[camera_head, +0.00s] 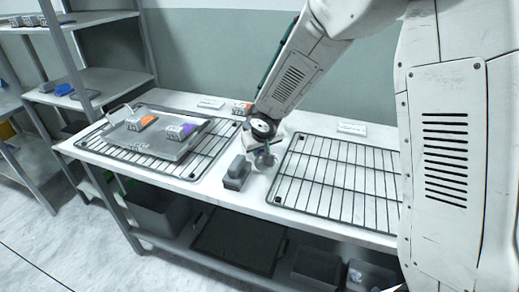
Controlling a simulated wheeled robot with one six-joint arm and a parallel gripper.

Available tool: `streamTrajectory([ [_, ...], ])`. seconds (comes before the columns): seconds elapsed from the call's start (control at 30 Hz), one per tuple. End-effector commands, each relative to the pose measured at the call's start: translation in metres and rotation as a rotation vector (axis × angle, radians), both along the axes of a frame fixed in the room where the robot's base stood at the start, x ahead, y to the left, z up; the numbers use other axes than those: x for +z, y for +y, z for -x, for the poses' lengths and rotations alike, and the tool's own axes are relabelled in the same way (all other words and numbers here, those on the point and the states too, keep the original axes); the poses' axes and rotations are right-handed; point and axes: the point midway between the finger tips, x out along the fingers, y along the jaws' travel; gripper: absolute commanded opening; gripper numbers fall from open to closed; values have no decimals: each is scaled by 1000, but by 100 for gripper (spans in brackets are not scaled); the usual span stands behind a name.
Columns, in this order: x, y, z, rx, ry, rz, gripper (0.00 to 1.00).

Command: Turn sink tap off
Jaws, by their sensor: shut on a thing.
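No sink is clearly in view, and I cannot make out a tap. My gripper (264,158) is low over the white bench (214,186), between the two wire racks. It is shut on a small grey thing that is mostly hidden by the wrist and fingers, so I cannot tell what it is. A dark grey block (237,172) stands on the bench just left of my gripper.
A grey tray (160,142) with orange- and purple-marked boxes sits on the left wire rack (187,168). The right wire rack (340,180) looks empty. Bins (160,210) stand below the bench. Metal shelving (85,80) is at left; a wall is behind.

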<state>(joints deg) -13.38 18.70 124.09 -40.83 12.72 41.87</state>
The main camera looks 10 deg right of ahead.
Motion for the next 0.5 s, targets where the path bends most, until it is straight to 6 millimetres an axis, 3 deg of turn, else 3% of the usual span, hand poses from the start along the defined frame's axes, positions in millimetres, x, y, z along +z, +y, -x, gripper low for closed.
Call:
streamTrajectory([
  [0.13, -3, 0, 0, 1, 1, 1, 0],
  [0.17, -3, 0, 0, 0, 0, 0, 25],
  [0.2, -3, 0, 0, 0, 0, 0, 36],
  [0.23, -3, 0, 0, 0, 0, 0, 41],
  [0.5, -3, -1, 0, 0, 0, 1, 41],
])
